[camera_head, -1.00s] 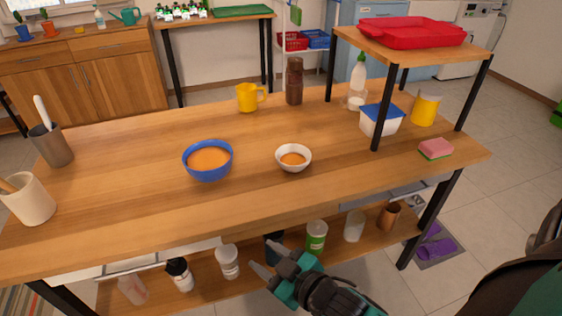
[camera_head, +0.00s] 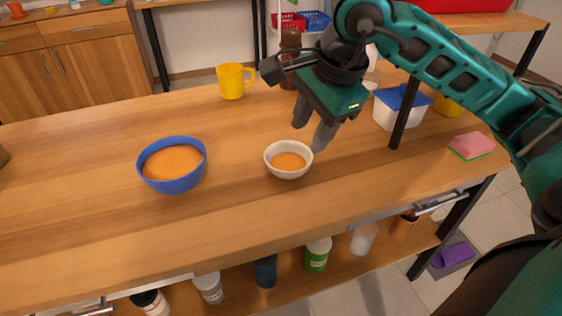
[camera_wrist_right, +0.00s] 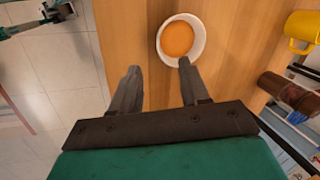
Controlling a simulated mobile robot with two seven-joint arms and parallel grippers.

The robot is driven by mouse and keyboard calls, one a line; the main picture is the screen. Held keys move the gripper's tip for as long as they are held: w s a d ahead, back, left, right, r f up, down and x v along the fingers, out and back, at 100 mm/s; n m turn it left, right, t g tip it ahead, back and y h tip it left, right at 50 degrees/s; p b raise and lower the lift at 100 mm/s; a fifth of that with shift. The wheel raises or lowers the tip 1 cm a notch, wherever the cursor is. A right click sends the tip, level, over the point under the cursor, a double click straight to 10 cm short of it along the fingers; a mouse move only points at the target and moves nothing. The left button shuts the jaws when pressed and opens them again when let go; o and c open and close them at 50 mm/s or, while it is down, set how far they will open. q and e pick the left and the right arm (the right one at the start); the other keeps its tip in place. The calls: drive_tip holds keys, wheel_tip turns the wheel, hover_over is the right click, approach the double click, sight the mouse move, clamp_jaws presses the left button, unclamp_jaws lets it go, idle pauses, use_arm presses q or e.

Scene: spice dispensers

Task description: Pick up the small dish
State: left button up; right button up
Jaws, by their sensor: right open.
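The small dish (camera_head: 289,173) is a white bowl holding orange contents, upright on the wooden table. My right gripper (camera_head: 309,138) is open and empty, pointing down just above and behind the dish's right rim in the head view. In the right wrist view the dish (camera_wrist_right: 181,41) lies beyond the fingertips of the right gripper (camera_wrist_right: 158,68), with one fingertip overlapping its near rim. I cannot tell whether that finger touches the rim. My left gripper is not in view.
A larger blue bowl (camera_head: 172,165) with orange contents stands left of the dish. A yellow mug (camera_head: 231,82) stands behind. A white tub (camera_head: 397,107) and a pink and green sponge (camera_head: 472,146) are to the right. The table front is clear.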

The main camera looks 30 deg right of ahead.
drive_tip(key=b, duration=0.2)
hover_over(301, 168)
drive_tip(key=s, duration=0.1)
drive_tip(key=shift+h, duration=0.3)
wheel_tip(301, 168, down, 7)
drive_tip(key=shift+d+r, duration=0.15)
drive_tip(key=shift+r, duration=0.05)
drive_tip(key=x, duration=0.3)
drive_tip(key=b+x, duration=0.1)
drive_tip(key=shift+s+f, duration=0.25)
drive_tip(key=shift+f, duration=0.25)
drive_tip(key=shift+w+f, duration=0.15)
drive_tip(key=shift+f, duration=0.2)
clamp_jaws()
